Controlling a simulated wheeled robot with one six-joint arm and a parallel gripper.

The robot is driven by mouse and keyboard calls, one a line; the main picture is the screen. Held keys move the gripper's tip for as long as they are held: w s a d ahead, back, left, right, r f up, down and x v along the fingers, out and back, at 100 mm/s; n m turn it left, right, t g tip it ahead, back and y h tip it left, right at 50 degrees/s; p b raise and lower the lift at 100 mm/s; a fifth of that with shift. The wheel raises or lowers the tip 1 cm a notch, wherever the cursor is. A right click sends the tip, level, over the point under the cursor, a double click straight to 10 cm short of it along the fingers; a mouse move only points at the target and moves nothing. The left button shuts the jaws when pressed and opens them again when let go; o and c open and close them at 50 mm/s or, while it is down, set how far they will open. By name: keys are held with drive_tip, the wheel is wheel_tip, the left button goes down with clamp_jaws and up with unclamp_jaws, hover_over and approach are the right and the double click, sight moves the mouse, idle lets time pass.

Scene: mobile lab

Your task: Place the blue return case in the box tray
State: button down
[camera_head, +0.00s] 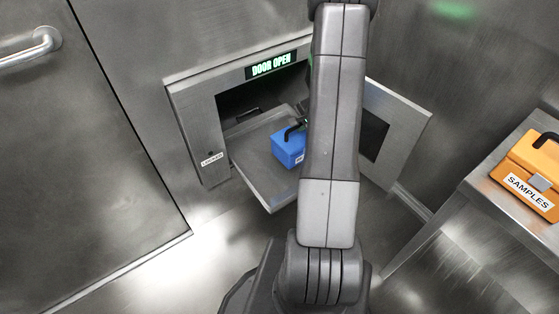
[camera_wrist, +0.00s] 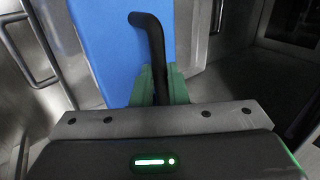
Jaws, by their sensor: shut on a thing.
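The blue return case (camera_head: 288,147) shows in the head view at the open box in the wall, over or on the pulled-out box tray (camera_head: 262,178). I cannot tell whether it touches the tray. Its black handle (camera_head: 293,131) points up. In the wrist view the blue case (camera_wrist: 112,45) fills the upper left, and its black handle (camera_wrist: 152,40) runs down between the green fingers of my gripper (camera_wrist: 158,84). My gripper is shut on the handle. In the head view my arm hides the gripper and the right part of the case.
The box's door (camera_head: 398,125) stands open to the right, under a lit "DOOR OPEN" sign (camera_head: 271,66). An orange samples case (camera_head: 530,175) sits on a metal table (camera_head: 484,186) at the right. A closed door with a handle (camera_head: 30,50) is at the left. Floor in front is clear.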

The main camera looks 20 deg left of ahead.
sight(298, 145)
drive_tip(key=shift+a+f, duration=0.2)
drive_tip(key=shift+f, duration=0.25)
wheel_tip(298, 145, down, 10)
drive_tip(key=b, duration=0.3)
drive_tip(key=shift+b, duration=0.3)
drive_tip(key=shift+f, duration=0.1)
drive_tip(key=c, duration=1.4)
unclamp_jaws()
drive_tip(key=shift+s, duration=0.1)
drive_tip(key=shift+c, duration=0.2)
drive_tip(key=shift+d+r, duration=0.1)
drive_tip(key=shift+r, duration=0.4)
drive_tip(key=p+v, duration=0.2)
drive_tip(key=v, duration=0.9)
drive_tip(key=shift+s, duration=0.25)
